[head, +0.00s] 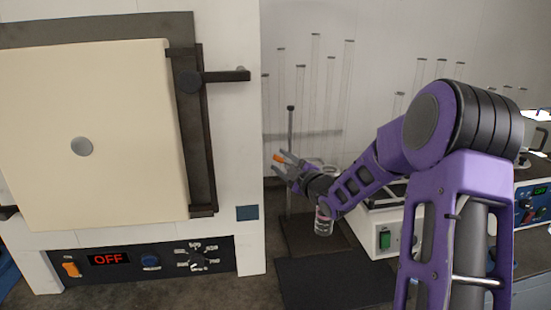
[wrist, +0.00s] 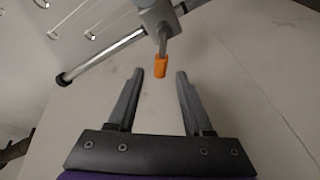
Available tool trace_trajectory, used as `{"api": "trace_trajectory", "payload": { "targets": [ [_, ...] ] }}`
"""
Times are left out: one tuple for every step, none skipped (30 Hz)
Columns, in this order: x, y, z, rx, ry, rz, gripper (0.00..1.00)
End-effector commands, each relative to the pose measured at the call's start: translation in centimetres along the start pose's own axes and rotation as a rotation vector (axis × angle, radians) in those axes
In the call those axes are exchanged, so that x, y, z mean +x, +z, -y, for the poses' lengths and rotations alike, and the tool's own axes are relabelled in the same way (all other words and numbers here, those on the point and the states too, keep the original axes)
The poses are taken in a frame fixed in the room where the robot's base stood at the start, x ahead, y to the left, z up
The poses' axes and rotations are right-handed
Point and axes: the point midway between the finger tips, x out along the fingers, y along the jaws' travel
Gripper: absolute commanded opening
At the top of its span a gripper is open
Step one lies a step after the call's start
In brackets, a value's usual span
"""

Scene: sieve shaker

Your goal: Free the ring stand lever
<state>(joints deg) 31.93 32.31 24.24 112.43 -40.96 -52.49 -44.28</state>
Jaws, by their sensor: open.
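The ring stand has a thin upright rod (head: 290,130) between the furnace and the wall. In the wrist view the rod (wrist: 105,56) runs diagonally, with a grey clamp block (wrist: 157,14) on it. The lever is a short grey stem with an orange tip (wrist: 160,66), pointing from the clamp toward my gripper (wrist: 171,74). In the head view the orange tip (head: 279,158) shows at my gripper's fingers (head: 284,164). I cannot tell whether they touch.
A large furnace (head: 90,130) with a cream door and a protruding handle (head: 225,76) stands close on the left. Its display reads OFF. Several tall glass tubes (head: 314,85) stand behind. A dark mat (head: 335,283) lies in front.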

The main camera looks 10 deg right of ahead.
Motion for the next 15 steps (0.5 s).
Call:
{"api": "trace_trajectory", "payload": {
  "targets": [
    [1.0, -0.1, 0.1, 0.003, 0.000, -0.002, 0.51],
    [1.4, -0.1, 0.1, 0.003, 0.000, -0.002, 0.51],
    [1.9, -0.1, 0.0, 0.002, 0.000, -0.002, 0.51],
    [2.3, 0.0, 0.0, 0.002, 0.000, -0.001, 0.51],
    [2.6, -0.1, 0.0, 0.001, 0.000, -0.001, 0.51],
    [2.9, -0.1, 0.0, 0.001, -0.001, -0.001, 0.51],
    [3.1, -0.1, 0.1, 0.001, -0.001, -0.001, 0.51],
    [3.3, -0.1, 0.1, 0.001, 0.000, -0.001, 0.51],
    [3.5, 0.0, 0.0, 0.000, 0.000, -0.001, 0.51],
    [3.5, 0.0, 0.0, 0.000, 0.000, -0.001, 0.51],
    [3.6, 0.0, 0.0, 0.000, 0.000, 0.000, 0.51],
    [3.6, 0.0, 0.0, 0.000, 0.000, 0.000, 0.51],
    [3.6, 0.0, 0.0, 0.000, 0.000, 0.000, 0.51],
    [3.6, 0.0, 0.0, 0.000, 0.000, 0.000, 0.51],
    [3.6, 0.0, 0.0, 0.000, 0.000, 0.000, 0.51]
  ]
}}
